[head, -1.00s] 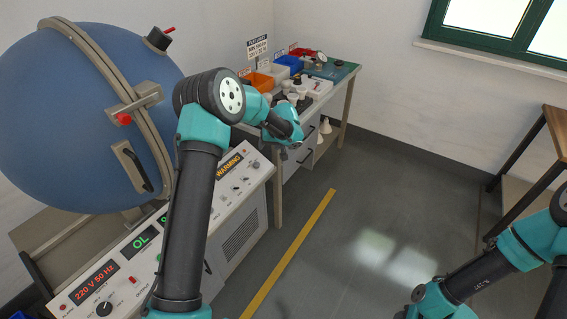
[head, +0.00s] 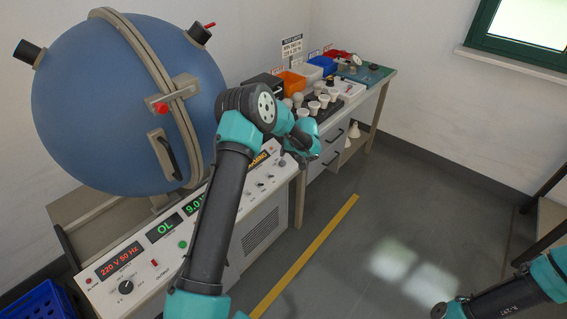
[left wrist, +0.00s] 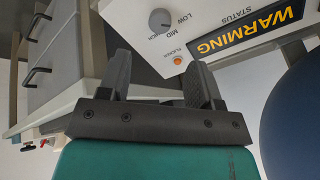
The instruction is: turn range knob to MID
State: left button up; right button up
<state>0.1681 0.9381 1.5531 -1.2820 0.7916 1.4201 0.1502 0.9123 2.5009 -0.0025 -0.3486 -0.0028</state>
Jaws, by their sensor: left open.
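The range knob (left wrist: 159,19) is a small grey dial on the white panel, with LOW, MID and a partly legible third label around it. Its pointer is too small to read. My left gripper (left wrist: 160,72) is open and empty, its two fingers below the knob in the left wrist view and apart from it. In the head view my left gripper (head: 303,152) is over the far right end of the control console (head: 262,215); I cannot pick out the range knob there. My right arm (head: 500,300) shows at the lower right; its gripper is out of view.
The orange lamp (left wrist: 178,60) and the WARMING display (left wrist: 245,33) are close to the knob. A large blue sphere (head: 110,110) stands behind the console. A bench (head: 385,82) with bins and white bulbs is beyond my left gripper.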

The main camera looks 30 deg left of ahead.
aim_at(283, 162)
pick_arm(q)
jog(key=x, duration=0.9)
jog(key=shift+f, duration=0.2)
jog(key=shift+c, duration=0.4)
jog(key=c, duration=0.8)
jog(key=shift+c, duration=0.2)
